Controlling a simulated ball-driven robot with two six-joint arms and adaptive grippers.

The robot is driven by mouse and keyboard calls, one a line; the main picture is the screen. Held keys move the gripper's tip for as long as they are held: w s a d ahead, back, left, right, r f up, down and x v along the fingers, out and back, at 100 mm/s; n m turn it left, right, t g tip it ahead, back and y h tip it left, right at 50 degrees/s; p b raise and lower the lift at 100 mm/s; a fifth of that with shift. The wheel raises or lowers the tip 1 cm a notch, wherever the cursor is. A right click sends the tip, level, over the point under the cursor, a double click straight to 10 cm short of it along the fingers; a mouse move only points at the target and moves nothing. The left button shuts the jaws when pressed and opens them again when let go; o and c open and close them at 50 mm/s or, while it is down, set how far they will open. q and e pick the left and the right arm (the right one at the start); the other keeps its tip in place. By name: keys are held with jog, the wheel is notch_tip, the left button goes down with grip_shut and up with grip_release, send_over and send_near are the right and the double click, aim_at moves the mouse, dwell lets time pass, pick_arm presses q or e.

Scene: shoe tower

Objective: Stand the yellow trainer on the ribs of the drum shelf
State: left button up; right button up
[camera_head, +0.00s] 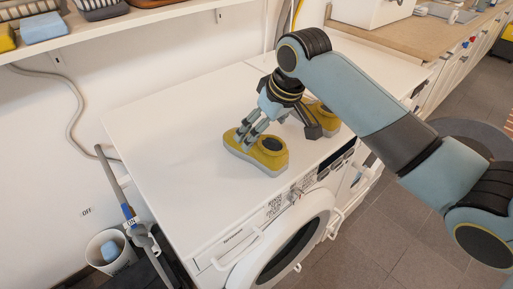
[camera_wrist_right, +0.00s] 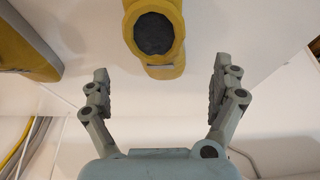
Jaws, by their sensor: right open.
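Two yellow trainers with grey soles stand on the white machine top (camera_head: 170,120). The right trainer (camera_head: 328,121) is partly hidden behind my gripper. My right gripper (camera_head: 283,130) is open and low over the top, its fingers spread about the left trainer's rear. In the right wrist view, that trainer (camera_wrist_right: 158,60) lies centrally beyond and between the open fingertips (camera_wrist_right: 160,72), with gaps on both sides. The other trainer (camera_wrist_right: 30,40) is at the left edge. I cannot make out the drum shelf's ribs. My left gripper is not in view.
A round machine door (camera_head: 290,245) is below the front edge. A wall shelf (camera_head: 130,25) with baskets and sponges is at upper left. A grey pole (camera_head: 130,215) and a white bin (camera_head: 108,252) stand at lower left. The machine top's left part is clear.

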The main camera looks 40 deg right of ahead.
aim_at(256, 143)
jog(key=x, duration=0.6)
jog(key=shift+w+f, duration=0.1)
jog(key=shift+f, duration=0.3)
jog(key=c, duration=1.5)
